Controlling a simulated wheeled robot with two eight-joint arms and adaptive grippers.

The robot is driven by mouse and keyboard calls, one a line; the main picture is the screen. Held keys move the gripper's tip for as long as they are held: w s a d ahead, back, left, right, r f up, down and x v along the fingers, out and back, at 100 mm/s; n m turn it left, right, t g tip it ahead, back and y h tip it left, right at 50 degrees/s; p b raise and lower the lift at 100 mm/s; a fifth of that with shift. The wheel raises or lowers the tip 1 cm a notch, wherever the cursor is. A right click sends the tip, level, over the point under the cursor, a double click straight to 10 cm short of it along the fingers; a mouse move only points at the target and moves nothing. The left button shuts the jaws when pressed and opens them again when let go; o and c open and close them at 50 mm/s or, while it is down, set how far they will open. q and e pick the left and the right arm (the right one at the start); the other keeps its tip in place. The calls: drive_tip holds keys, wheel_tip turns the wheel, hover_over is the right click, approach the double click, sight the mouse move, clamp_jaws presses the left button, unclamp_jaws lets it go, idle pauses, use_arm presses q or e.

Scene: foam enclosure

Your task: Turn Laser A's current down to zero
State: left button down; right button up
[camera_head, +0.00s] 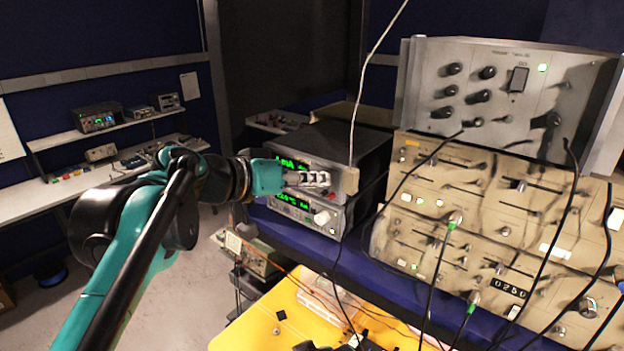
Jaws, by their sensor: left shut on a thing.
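Two stacked laser controllers stand on the blue bench in the middle. The upper controller (335,140) has a green display (291,163) with digits I cannot read surely, followed by what looks like mA. The lower controller (283,210) has its own green display and a pale round knob (322,217). No label naming Laser A is readable. My left gripper (316,179) reaches in from the left, at the right part of the upper controller's front. It is shut on that controller's knob, which the fingers mostly hide.
A grey instrument (500,85) with black knobs sits on beige rack units (480,200) at right. Cables hang before them, and a pale one runs up beside the upper controller. A yellow surface (262,325) lies below, with an unclear dark shape at the bottom edge.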

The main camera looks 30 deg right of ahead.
use_arm(q)
drive_tip(key=n+g+h, duration=0.1)
drive_tip(key=n, duration=0.1)
drive_tip(key=n+g+h+b, duration=0.1)
drive_tip(key=n, duration=0.1)
drive_tip(key=n+g+b, duration=0.1)
drive_tip(key=n, duration=0.1)
drive_tip(key=shift+w+a+f+n+h, duration=0.1)
drive_tip(key=shift+w+f+n+h, duration=0.2)
drive_tip(key=shift+h, duration=0.1)
idle(0.4)
drive_tip(key=c, duration=1.3)
unclamp_jaws()
drive_tip(key=shift+c, duration=0.2)
drive_tip(key=a+r, duration=0.1)
drive_tip(key=a, duration=1.1)
drive_tip(key=shift+r, duration=0.3)
drive_tip(key=shift+s, duration=0.1)
